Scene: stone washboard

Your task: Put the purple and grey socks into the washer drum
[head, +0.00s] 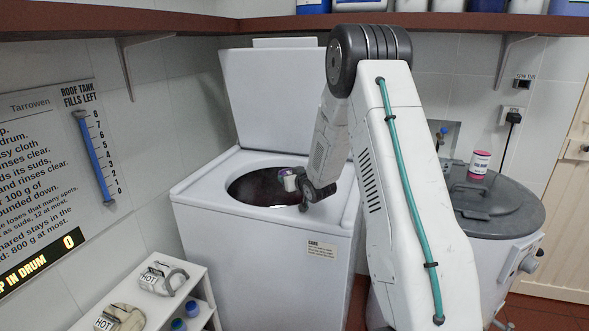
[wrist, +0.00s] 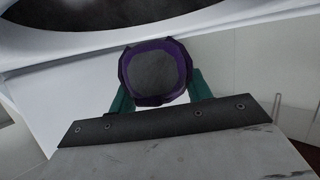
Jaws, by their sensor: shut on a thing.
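My gripper (head: 297,183) is at the right part of the white washer's round drum opening (head: 250,190), with the washer lid raised behind. A small purple and pale bundle (head: 288,178) shows at its end. In the wrist view, my gripper's teal fingers (wrist: 160,95) are shut on the rolled purple and grey socks (wrist: 160,72), with a purple rim and grey middle. The dark drum opening also shows at the top left of the wrist view (wrist: 70,8). I cannot tell how high the socks are above the opening. The drum's bottom is hidden.
The raised lid (head: 285,95) stands behind the opening. A grey-lidded tub (head: 500,205) with a pink container (head: 480,165) is at right. A low white shelf (head: 185,290) at front left holds items labelled HOT. The wall sign (head: 45,180) reads 0 in drum.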

